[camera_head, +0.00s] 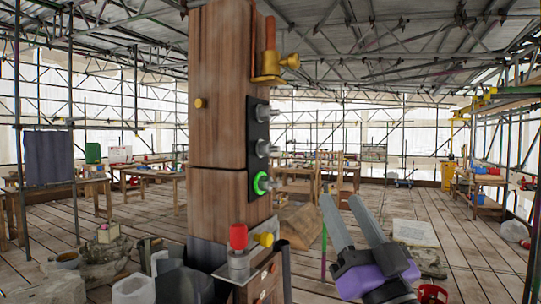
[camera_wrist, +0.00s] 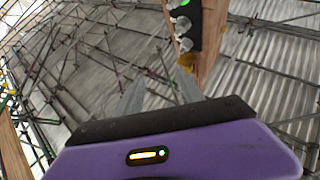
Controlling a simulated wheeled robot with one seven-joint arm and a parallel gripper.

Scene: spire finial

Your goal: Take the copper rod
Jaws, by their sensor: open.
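The copper rod (camera_head: 270,33) stands upright in a brass holder (camera_head: 268,74) with a side knob, high on the right part of a wooden post (camera_head: 225,120). My gripper (camera_head: 343,200) is open and empty, to the right of the post and well below the rod, its fingers pointing up and left. In the wrist view the post (camera_wrist: 210,35) appears upside down beyond my open fingers (camera_wrist: 160,86), with the brass holder (camera_wrist: 188,62) near the right fingertip. The rod is not clear in that view.
A dark panel (camera_head: 258,150) on the post carries several grey knobs, the lowest ringed in green. A red-capped piece (camera_head: 238,238) and a yellow knob (camera_head: 263,240) sit at the post's foot. A red bucket (camera_head: 432,293) stands on the plank floor. The air right of the post is clear.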

